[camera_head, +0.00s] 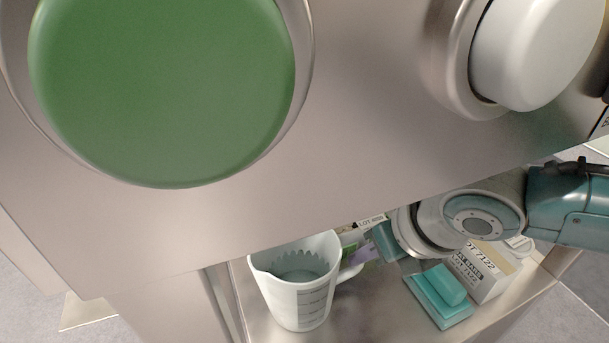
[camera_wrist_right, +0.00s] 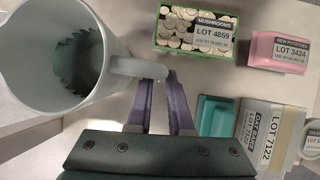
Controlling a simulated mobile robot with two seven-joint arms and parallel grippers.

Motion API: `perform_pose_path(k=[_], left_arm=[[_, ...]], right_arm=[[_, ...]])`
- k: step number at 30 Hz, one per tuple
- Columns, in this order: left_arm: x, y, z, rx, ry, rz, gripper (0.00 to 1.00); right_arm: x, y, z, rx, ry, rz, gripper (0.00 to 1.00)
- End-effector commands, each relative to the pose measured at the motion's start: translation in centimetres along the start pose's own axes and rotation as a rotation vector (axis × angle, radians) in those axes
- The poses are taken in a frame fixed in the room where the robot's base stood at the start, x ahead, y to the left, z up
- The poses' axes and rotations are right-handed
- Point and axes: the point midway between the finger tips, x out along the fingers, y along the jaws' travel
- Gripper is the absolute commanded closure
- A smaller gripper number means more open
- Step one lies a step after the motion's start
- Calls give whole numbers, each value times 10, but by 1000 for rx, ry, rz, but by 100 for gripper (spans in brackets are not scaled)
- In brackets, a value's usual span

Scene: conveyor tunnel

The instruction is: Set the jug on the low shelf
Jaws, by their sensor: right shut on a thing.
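The jug (camera_head: 297,290) is a white measuring jug with dark level marks and a zigzag pattern inside. It looks upright, over the left part of the low shelf (camera_head: 388,318). I cannot tell if its base touches the shelf. My right gripper (camera_head: 362,253) reaches in from the right, under the upper surface, and is shut on the jug's handle. In the right wrist view the jug (camera_wrist_right: 50,60) fills the upper left, and its handle meets the purple fingertips of the gripper (camera_wrist_right: 163,82). My left gripper is not in view.
Right of the jug stand a teal block (camera_head: 438,294) and an oat bars box (camera_head: 482,270). The right wrist view shows a mushrooms box (camera_wrist_right: 197,32) and a pink potatoes box (camera_wrist_right: 278,52). A steel upper surface (camera_head: 350,130) with a green disc (camera_head: 160,85) and white round piece (camera_head: 535,45) overhangs the shelf.

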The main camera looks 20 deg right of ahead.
Motion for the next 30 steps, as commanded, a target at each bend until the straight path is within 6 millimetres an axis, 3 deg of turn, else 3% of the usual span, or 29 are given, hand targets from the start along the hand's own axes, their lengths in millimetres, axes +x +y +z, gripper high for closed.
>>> perform_pose_path(k=[1,8,16,20,30], left_arm=[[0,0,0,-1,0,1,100],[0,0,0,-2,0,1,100],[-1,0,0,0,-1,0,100],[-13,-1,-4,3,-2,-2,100],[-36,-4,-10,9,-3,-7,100]], right_arm=[[1,0,0,0,0,-1,78],[0,0,0,0,0,-1,52],[-1,0,0,0,0,-1,51],[-16,-1,4,-1,0,-2,51],[-53,-8,-65,-2,7,-3,51]])
